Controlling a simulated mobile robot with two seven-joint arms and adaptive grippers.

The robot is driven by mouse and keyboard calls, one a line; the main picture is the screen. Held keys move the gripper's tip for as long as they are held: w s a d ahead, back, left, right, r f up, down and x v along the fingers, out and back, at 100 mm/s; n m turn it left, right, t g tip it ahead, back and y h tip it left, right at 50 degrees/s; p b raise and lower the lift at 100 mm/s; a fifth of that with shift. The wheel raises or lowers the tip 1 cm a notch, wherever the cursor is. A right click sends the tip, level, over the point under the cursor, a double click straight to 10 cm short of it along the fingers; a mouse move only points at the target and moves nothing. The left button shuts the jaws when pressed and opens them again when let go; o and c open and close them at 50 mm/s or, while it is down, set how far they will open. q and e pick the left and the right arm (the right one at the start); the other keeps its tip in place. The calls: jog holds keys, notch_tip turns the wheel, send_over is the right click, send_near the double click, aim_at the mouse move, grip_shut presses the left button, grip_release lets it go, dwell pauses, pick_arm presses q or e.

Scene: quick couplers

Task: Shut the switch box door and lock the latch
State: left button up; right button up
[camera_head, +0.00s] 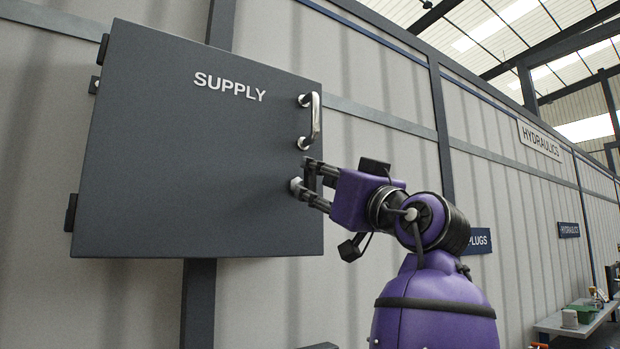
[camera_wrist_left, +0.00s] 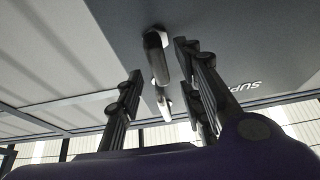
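The switch box door (camera_head: 190,160) is a dark grey panel marked SUPPLY, with hinges on its left edge. Its face is towards me; whether a gap is left behind it I cannot tell. A shiny metal handle (camera_head: 314,118) stands on its upper right part. My left gripper (camera_head: 302,175) is just below the handle, near the door's right edge, its fingers apart. In the left wrist view the handle (camera_wrist_left: 156,58) shows between the parted fingers (camera_wrist_left: 158,62), not gripped. A light round part shows at the fingertips; whether it is the latch I cannot tell. My right gripper is not in view.
The box hangs on a pale panelled wall (camera_head: 390,100) with dark posts. Signs reading HYDRAULICS (camera_head: 540,140) and PLUGS (camera_head: 479,241) are to the right. A bench (camera_head: 555,324) with small items stands far off at the lower right.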

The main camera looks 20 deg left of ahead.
aim_at(314, 180)
pick_arm(q)
jog(key=shift+x, duration=1.85)
jog(key=shift+w+f, duration=0.1)
jog(key=shift+f, duration=0.1)
jog(key=shift+c, duration=0.2)
grip_shut()
